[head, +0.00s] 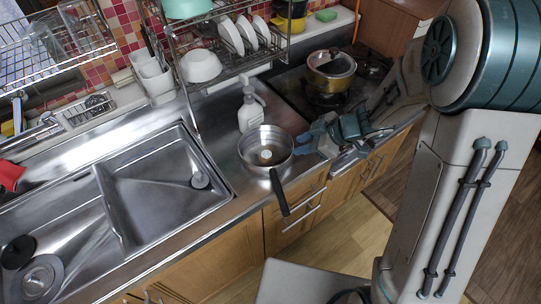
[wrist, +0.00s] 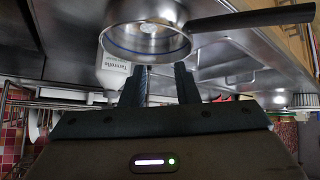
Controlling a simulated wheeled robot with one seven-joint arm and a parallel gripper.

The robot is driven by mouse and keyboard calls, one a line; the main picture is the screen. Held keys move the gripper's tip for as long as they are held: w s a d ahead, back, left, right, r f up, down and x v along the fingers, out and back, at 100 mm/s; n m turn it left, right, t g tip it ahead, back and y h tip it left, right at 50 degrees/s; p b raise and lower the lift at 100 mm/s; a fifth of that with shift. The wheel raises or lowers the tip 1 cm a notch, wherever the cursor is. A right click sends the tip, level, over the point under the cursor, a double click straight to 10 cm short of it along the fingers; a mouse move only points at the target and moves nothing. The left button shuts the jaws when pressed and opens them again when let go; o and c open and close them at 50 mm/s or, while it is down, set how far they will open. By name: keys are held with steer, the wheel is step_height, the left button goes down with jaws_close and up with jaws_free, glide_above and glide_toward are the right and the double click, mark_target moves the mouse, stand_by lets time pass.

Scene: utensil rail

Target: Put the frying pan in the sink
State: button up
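The frying pan (head: 265,148) is a round steel pan with a dark handle (head: 280,193). It sits on the steel counter right of the sink, its handle reaching past the counter's front edge. The sink (head: 150,195) is a steel basin at left; no pan is in it. My gripper (head: 304,138) is just right of the pan at counter height. In the wrist view the two dark fingers (wrist: 160,78) stand apart with nothing clearly between them. The pan (wrist: 150,42) shows just beyond their tips, its handle (wrist: 255,18) to the right. Whether a fingertip touches the rim cannot be told.
A white soap bottle (head: 250,108) stands right behind the pan. A pot (head: 330,72) sits on the stove (head: 300,90) at the back right. A dish rack (head: 228,62) hangs above the counter. The counter strip between pan and sink (head: 222,150) is clear.

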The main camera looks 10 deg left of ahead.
steer(key=s+a+f+n+g, duration=0.1)
steer(key=s+a+f+g, duration=0.1)
steer(key=s, duration=0.1)
glide_toward(263, 175)
steer(key=shift+a, duration=1.1)
steer(key=shift+x, duration=3.2)
steer(key=shift+a+r, duration=0.15)
jaws_close()
